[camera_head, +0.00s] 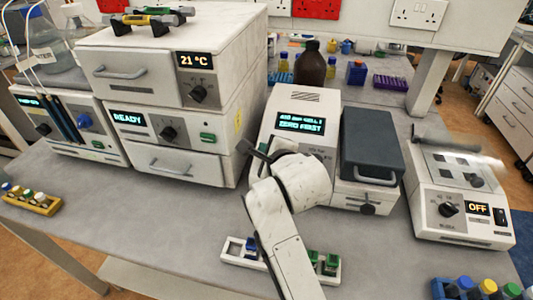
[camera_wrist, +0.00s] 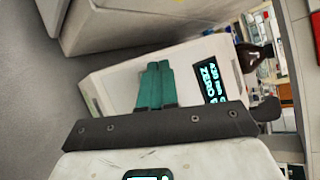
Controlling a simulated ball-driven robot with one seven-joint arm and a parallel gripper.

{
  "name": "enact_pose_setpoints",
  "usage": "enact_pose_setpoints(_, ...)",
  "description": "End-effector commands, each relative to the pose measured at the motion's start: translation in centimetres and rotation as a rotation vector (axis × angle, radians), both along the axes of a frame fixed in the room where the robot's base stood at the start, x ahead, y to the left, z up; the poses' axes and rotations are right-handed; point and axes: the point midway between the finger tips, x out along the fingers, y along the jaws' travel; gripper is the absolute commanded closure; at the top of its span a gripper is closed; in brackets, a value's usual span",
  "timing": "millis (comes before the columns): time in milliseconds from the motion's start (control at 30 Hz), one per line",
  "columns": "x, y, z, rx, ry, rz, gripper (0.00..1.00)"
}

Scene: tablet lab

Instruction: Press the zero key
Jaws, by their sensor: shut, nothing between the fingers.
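The white instrument (camera_head: 318,103) stands mid-bench with a lit display (camera_head: 301,123) whose lower line reads "ZERO FIRST". The instrument (camera_wrist: 103,88) and its display (camera_wrist: 211,80), turned sideways, also show in the wrist view. My gripper (camera_head: 268,151) is in front of the instrument's front panel, below the display. In the wrist view my gripper (camera_wrist: 156,66) has its two teal fingers together and empty, pointing at the panel. I cannot tell whether the tips touch it. The zero key cannot be made out; my gripper and arm cover part of the panel.
A stack of white units (camera_head: 165,97) stands close on the left. A dark grey lid (camera_head: 371,143) is on the right, with a unit showing "OFF" (camera_head: 460,208) beyond it. A white rack (camera_head: 237,252) with vials lies in front, partly behind my arm.

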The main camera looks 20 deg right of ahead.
Motion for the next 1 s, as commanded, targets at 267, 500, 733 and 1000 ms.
enact_pose_setpoints(267,0.26,-0.22,-0.77,0.0,0.0,-0.001,1.0)
enact_pose_setpoints(500,0.26,-0.22,-0.69,0.0,0.0,0.0,1.0)
enact_pose_setpoints(733,0.29,-0.23,-0.82,0.0,0.0,0.0,1.0)
enact_pose_setpoints(1000,0.39,-0.31,-1.1,0.0,0.0,0.0,1.0)
